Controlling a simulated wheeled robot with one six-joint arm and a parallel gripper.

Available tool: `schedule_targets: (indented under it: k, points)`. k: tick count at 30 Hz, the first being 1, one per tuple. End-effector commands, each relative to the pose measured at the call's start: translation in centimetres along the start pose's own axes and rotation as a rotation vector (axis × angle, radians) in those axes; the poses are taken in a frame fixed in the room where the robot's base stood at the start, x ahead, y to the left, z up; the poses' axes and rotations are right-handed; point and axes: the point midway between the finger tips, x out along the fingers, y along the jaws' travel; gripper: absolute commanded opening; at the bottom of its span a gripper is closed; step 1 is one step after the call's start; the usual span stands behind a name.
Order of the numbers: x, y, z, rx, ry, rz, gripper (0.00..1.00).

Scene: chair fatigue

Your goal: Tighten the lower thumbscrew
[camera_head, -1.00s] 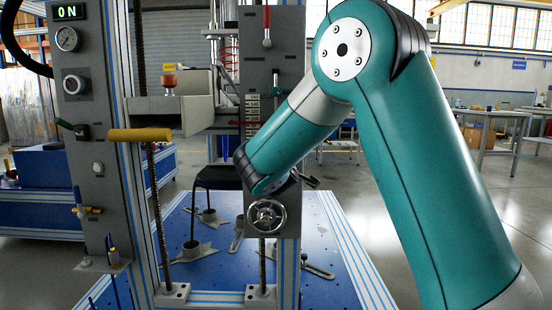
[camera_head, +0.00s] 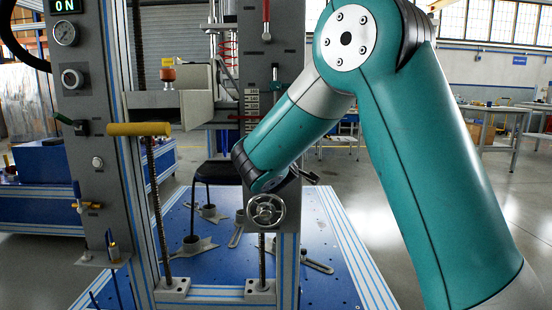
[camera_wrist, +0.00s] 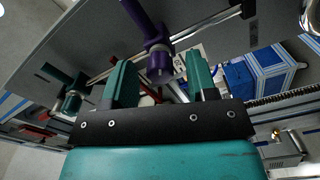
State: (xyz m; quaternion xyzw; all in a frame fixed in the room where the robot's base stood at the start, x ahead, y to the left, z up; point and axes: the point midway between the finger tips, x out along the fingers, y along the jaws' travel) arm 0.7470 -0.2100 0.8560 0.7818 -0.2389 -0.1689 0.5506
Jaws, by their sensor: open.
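In the wrist view, my gripper (camera_wrist: 160,66) is open, its two teal fingers apart. A purple knobbed part (camera_wrist: 143,20) with a round collar sits above and between the fingertips, its lower end reaching toward the gap. Nothing is seen clamped. A teal knobbed part (camera_wrist: 72,98) sits on the grey panel to the left of the fingers. I cannot tell for sure which of these is the lower thumbscrew. In the head view my gripper and both parts are hidden behind my forearm and the test rig's column.
The rig's grey column carries a handwheel (camera_head: 266,209) right below my forearm. A yellow crossbar handle (camera_head: 139,129) tops a threaded rod at left. A black-seated chair (camera_head: 217,172) stands on the blue base plate (camera_head: 225,262).

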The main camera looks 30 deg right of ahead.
Motion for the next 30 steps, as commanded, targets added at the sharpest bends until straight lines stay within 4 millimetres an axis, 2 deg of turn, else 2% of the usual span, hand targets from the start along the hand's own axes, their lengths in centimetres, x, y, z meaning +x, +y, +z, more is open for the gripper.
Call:
schedule_targets:
  k: [5,12,18,24,30]
  points:
    - [-3.6,-0.1,-0.1,-0.003,0.005,-0.004,0.53]
    - [-10.0,-0.2,-0.1,-0.004,0.007,-0.004,0.53]
    - [-14.2,-0.1,-0.1,-0.003,0.006,-0.002,0.53]
    - [-16.1,0.0,0.0,-0.001,0.002,-0.001,0.53]
    - [-16.5,0.0,0.1,-0.001,-0.001,0.001,0.53]
